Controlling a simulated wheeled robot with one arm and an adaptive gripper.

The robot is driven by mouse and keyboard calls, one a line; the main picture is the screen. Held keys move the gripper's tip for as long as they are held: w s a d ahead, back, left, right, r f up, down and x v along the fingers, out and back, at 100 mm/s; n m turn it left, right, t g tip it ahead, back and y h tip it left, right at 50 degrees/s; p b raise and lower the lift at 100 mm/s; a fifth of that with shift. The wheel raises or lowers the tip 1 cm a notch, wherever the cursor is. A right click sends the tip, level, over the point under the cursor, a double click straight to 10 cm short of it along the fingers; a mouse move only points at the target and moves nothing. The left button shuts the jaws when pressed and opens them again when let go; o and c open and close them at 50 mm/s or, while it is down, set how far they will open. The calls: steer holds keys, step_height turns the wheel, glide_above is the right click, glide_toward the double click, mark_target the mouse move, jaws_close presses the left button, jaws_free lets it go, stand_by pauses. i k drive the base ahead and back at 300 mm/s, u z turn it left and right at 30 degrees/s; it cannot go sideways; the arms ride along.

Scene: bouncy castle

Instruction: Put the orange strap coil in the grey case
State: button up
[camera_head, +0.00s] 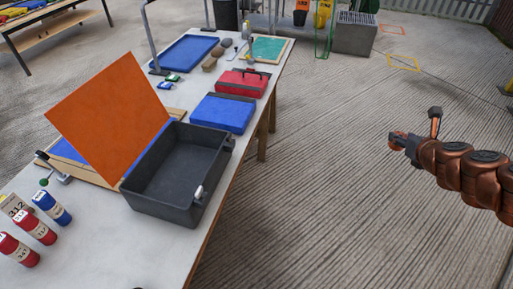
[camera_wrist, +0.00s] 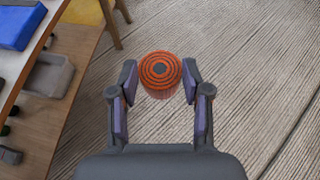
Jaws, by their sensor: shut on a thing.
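The orange strap coil (camera_wrist: 160,68) is a round roll of concentric orange rings with a dark centre. In the wrist view it sits between the fingertips of my gripper (camera_wrist: 160,82), which is shut on it, above the floor. In the head view my gripper (camera_head: 398,141) is at the right, over open floor and well apart from the table; I cannot make out the coil there. The grey case (camera_head: 160,208) stands open on the table to the left of my gripper. Its visible inside is empty, and an orange panel (camera_head: 108,115) stands tilted up behind it.
The long table (camera_head: 105,240) also holds red and blue cylinders (camera_head: 35,227) at the near left, a closed blue case (camera_head: 222,113), a red case (camera_head: 244,83) and a blue tray (camera_head: 185,54). The floor (camera_head: 320,180) between table and gripper is clear.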

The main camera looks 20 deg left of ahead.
mark_target(174, 195)
steer(key=i, duration=1.35)
steer(key=u, duration=3.9)
